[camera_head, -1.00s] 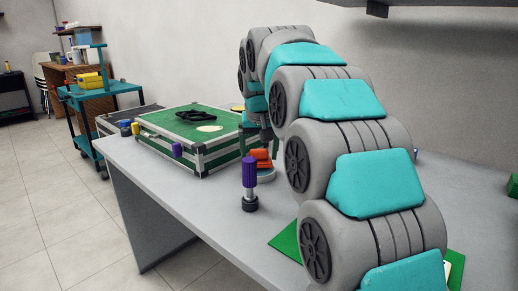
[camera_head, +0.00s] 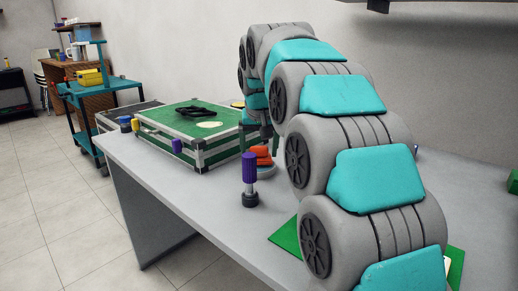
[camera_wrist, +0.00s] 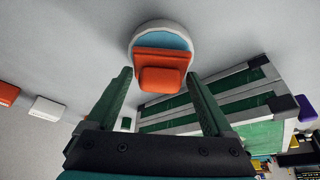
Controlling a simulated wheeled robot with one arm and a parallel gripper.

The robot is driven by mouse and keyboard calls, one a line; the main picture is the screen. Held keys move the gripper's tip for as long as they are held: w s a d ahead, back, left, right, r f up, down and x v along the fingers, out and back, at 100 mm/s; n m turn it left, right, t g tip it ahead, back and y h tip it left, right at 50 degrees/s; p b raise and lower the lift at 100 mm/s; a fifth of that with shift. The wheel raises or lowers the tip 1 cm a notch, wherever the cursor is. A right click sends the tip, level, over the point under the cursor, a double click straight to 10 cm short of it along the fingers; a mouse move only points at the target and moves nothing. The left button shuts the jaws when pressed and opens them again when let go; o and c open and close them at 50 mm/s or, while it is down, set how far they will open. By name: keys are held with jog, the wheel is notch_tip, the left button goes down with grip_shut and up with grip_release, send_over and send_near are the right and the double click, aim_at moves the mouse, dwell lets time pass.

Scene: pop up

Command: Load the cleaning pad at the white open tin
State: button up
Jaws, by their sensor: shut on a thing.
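The orange cleaning pad (camera_wrist: 162,68) has a blocky raised grip. In the wrist view it is over the white open tin (camera_wrist: 190,42), which is round with a light blue inside. The pad covers the near part of the tin's opening; I cannot tell whether it touches the bottom. My gripper (camera_wrist: 158,82) has its green fingers on either side of the pad's grip and is shut on it. In the head view the orange pad (camera_head: 262,152) and the tin's white rim (camera_head: 266,173) show beside the case, partly hidden by my arm.
A green case (camera_head: 185,125) with metal edges stands close beside the tin. A purple-handled tool (camera_head: 250,172) stands upright nearer on the grey table (camera_head: 205,198). A green mat (camera_head: 284,238) lies under my arm. A white block (camera_wrist: 46,108) and an orange block (camera_wrist: 8,93) lie left in the wrist view.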

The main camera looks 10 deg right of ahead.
aim_at(258, 147)
jog(key=shift+f, duration=0.4)
dwell(0.7)
jog(key=shift+r+p, duration=1.9)
jog(key=shift+r, duration=1.7)
jog(key=shift+a, duration=0.1)
